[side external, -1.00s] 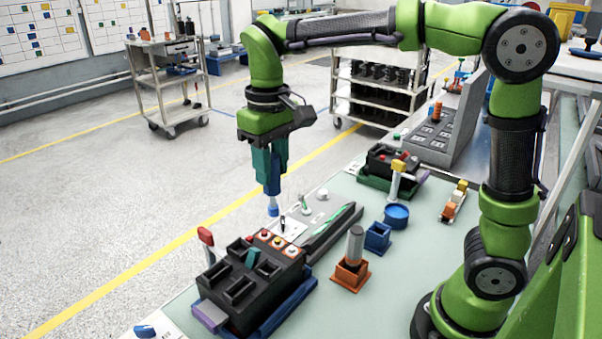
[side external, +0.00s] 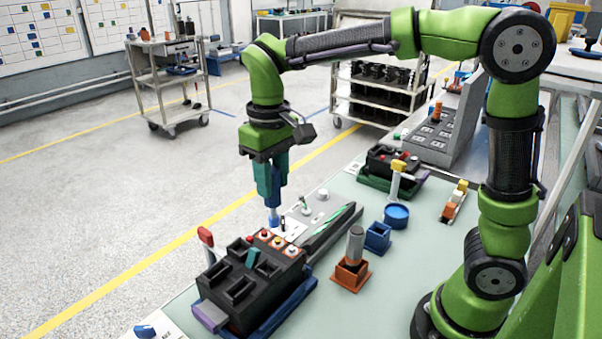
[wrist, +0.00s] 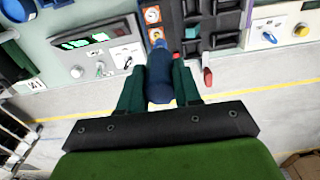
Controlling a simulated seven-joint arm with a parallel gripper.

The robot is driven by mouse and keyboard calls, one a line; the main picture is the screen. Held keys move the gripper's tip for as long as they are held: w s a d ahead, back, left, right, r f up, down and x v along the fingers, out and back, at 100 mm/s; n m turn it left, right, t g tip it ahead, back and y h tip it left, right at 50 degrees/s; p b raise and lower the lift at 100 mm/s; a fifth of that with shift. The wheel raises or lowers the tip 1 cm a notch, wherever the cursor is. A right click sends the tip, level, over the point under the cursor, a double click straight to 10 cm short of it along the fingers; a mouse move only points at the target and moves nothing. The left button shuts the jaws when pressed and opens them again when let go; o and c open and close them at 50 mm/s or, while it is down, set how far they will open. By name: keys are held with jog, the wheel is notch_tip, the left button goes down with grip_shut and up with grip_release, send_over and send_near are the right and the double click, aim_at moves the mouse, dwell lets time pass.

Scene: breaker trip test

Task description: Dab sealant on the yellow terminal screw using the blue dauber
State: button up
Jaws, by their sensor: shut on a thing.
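My gripper (side external: 271,195) is shut on the blue dauber (side external: 274,217), which points straight down. In the wrist view the dauber (wrist: 160,86) sits between the green fingers and hides what lies under its tip. The black breaker block (side external: 240,290) has a row of small terminal screws on orange squares along its far right edge. The yellow terminal screw (side external: 278,241) appears to be the middle one. The dauber's tip is just beyond the row's far end in the side view; I cannot tell whether it touches anything.
A grey meter with a green display (side external: 330,228) lies right of the block. A red-topped lever (side external: 206,237) stands at the block's left. An orange holder (side external: 350,274) with a grey cylinder, a blue square box (side external: 377,237) and a blue round dish (side external: 396,215) stand on the table.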

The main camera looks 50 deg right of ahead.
aim_at(274, 197)
jog(key=shift+f, duration=1.55)
jog(key=shift+d+f, duration=0.45)
jog(key=shift+f, duration=0.25)
jog(key=shift+d, duration=0.35)
jog(key=shift+a, duration=0.75)
jog(key=shift+d, duration=0.6)
jog(key=shift+a, duration=0.55)
jog(key=shift+a+r, duration=0.1)
jog(key=shift+r, duration=4)
